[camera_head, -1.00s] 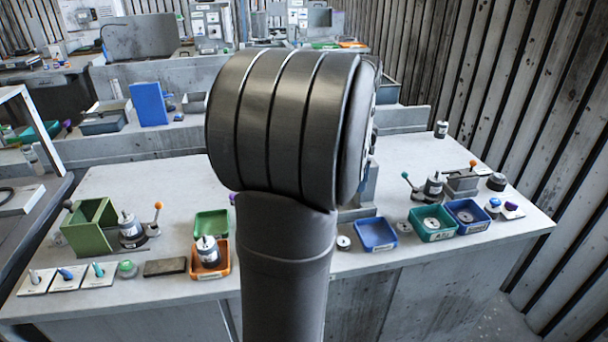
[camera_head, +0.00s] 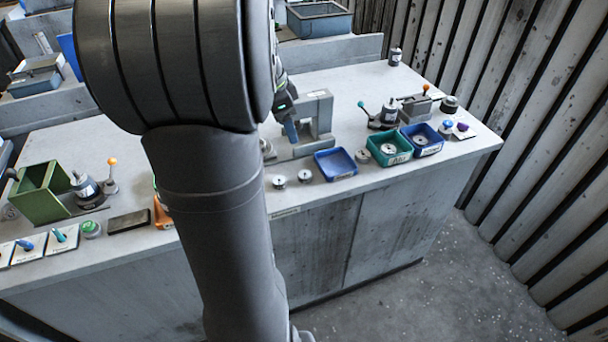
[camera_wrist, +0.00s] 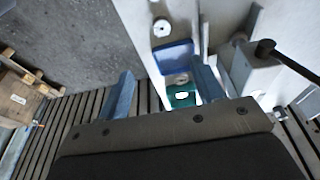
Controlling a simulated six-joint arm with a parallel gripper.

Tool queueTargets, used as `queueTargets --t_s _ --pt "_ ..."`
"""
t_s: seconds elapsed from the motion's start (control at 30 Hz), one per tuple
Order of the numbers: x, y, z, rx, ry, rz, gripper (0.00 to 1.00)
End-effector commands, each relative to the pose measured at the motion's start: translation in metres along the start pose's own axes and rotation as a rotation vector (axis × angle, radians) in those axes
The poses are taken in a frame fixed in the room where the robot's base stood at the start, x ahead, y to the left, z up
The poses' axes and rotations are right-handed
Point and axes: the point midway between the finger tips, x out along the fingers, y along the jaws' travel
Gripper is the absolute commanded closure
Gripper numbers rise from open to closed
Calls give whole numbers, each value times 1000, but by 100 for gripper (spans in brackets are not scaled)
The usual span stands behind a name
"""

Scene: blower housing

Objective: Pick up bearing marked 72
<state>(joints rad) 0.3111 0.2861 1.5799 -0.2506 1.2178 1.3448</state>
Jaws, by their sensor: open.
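Two small round metal bearings lie on the bench in the head view, a left one (camera_head: 279,181) and a right one (camera_head: 305,176), left of the empty blue tray (camera_head: 336,163). No number on either is legible. One bearing (camera_wrist: 162,27) shows in the wrist view above the blue tray (camera_wrist: 173,57). More metal discs lie in the green tray (camera_head: 389,149) and the right blue tray (camera_head: 421,141). My gripper (camera_wrist: 166,85) is open with nothing between its blue fingers, above the bench. In the head view my arm hides most of it.
A grey press-like fixture (camera_head: 308,128) stands behind the bearings. Lever tools (camera_head: 381,117) stand behind the trays. A green box (camera_head: 42,190) and an orange tray (camera_head: 161,214) are at left. The bench front edge is close to the bearings.

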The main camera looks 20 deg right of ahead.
Motion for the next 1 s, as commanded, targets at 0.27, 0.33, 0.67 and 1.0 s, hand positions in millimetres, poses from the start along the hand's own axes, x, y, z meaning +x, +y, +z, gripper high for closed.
queueTargets --t_s 0.27,0.33,0.67,1.0 --pt "42 1 6 -4 26 -3 39" --pt "58 1 6 -3 25 -3 39" --pt "118 0 3 -4 26 -5 39" --pt "149 -3 1 -4 25 -5 39"
